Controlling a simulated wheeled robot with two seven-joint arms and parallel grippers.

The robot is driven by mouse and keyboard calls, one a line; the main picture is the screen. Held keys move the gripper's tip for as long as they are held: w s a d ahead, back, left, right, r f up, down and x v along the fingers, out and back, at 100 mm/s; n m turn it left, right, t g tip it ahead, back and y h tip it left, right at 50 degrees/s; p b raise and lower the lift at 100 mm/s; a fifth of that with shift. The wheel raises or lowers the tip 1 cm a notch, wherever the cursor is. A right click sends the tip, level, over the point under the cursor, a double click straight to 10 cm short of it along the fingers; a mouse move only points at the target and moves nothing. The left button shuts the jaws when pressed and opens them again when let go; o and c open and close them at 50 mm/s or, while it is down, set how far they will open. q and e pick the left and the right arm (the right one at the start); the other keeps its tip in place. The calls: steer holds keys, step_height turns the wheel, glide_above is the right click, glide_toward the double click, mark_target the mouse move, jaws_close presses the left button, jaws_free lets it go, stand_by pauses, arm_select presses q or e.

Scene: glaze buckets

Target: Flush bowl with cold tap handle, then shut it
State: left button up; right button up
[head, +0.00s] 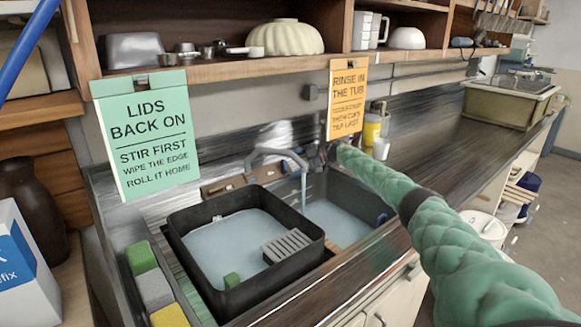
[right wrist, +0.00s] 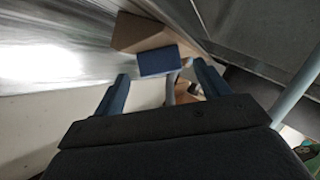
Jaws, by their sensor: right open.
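The grey tap (head: 278,154) stands at the back of the sink, and a stream of water (head: 303,185) runs from its spout. The sink bowl (head: 340,222) beneath holds water. My right gripper (head: 328,152) is small and partly hidden at the end of the green-sleeved arm, close to the right of the tap. In the right wrist view its two blue fingers are open (right wrist: 160,74). A blue block (right wrist: 158,60) shows just beyond the fingertips; I cannot tell if it is the cold handle. A grey, stem-like piece (right wrist: 170,90) shows between the fingers. My left gripper is out of view.
A black tub (head: 260,285) of water with a grey grid stands left in the sink. A green sign (head: 145,135) and an orange sign (head: 347,98) hang from the shelf above. A yellow-labelled container (head: 372,130) stands behind my right arm. The right counter (head: 455,150) is largely clear.

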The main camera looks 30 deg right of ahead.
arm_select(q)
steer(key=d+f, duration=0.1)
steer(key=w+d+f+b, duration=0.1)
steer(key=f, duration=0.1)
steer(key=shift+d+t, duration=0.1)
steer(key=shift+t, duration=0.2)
arm_select(e)
steer(key=v, duration=0.6)
steer(key=shift+f, duration=0.1)
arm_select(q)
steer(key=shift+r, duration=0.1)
